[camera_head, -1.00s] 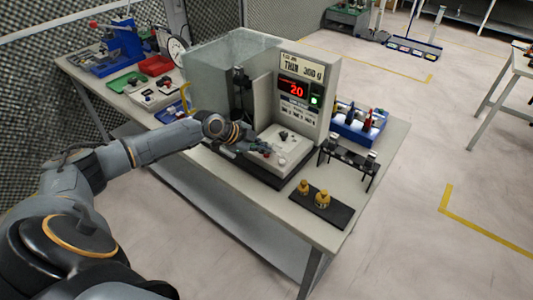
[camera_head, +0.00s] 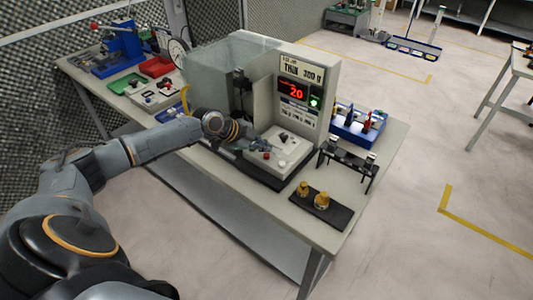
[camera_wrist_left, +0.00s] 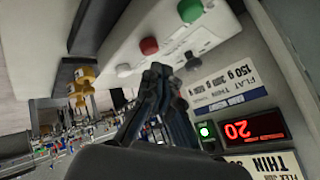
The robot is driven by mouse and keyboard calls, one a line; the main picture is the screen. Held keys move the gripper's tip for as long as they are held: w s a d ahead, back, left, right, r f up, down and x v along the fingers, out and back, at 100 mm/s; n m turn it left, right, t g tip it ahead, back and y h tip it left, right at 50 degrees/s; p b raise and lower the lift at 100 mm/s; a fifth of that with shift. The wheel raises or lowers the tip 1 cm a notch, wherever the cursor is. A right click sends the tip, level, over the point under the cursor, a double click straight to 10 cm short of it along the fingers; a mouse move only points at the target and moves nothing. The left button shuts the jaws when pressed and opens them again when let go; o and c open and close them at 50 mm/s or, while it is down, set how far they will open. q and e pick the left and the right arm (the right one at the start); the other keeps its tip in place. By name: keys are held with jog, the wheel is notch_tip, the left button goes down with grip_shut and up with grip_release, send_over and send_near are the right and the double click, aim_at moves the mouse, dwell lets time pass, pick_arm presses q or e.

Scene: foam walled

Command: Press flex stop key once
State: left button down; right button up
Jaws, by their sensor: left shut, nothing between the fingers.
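A white key panel (camera_head: 292,150) sits at the foot of the grey test machine (camera_head: 310,118) on the table. In the left wrist view the panel carries a green key (camera_wrist_left: 190,10), a red key (camera_wrist_left: 149,45), a dark key (camera_wrist_left: 194,61) and a white key (camera_wrist_left: 123,70). I cannot read which is the flex stop key. My left gripper (camera_head: 264,146) is shut and empty, over the panel's left part. In the wrist view its fingertips (camera_wrist_left: 160,72) lie near the red, dark and white keys; contact cannot be told. My right gripper is not in view.
A lit red display (camera_head: 292,91) reads like 20, with a green lamp (camera_head: 315,102) beside it. A clear guard (camera_head: 215,70) stands left of the machine. Brass weights (camera_head: 321,200) rest on a dark mat in front. A small black stand (camera_head: 348,160) and blue tray (camera_head: 358,128) are right.

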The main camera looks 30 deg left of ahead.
aim_at(264, 155)
pick_arm(q)
jog(key=shift+r+p, duration=1.65)
jog(key=shift+r, duration=0.85)
